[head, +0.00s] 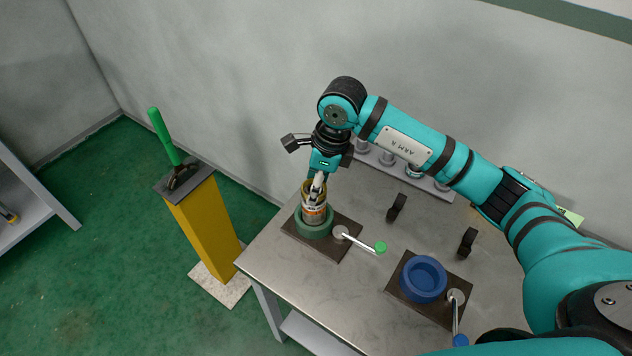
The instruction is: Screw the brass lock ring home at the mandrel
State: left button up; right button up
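A brass-coloured ring (305,188) sits at the top of an upright cylinder (314,214) with white and orange bands. The cylinder stands in the round green vise (303,228) on a dark plate. My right gripper (317,189) points down at the top of the ring, with its fingertips at or inside the ring's opening. The fingers look close together, but I cannot tell whether they grip the ring. How far down the ring sits is also hidden. No separate mandrel can be told apart. My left gripper is not in view.
A blue vise (423,279) stands empty at the table's front right. Green-knobbed (380,248) and blue-knobbed (460,340) levers stick out beside the vises. Two dark brackets (397,207) stand mid-table. A rack (375,158) lies behind. A yellow pedestal (205,225) with a green-handled tool (163,135) stands left.

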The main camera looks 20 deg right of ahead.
dwell(0.7)
jog(key=shift+f+b, duration=0.5)
jog(key=shift+b, duration=0.3)
jog(key=o, duration=1.2)
jog(key=shift+r, duration=0.1)
notch_tip(320, 180, up, 12)
jog(key=s+d, duration=0.1)
jog(key=d, duration=0.1)
jog(key=shift+f, duration=0.2)
jog(key=shift+s, duration=0.15)
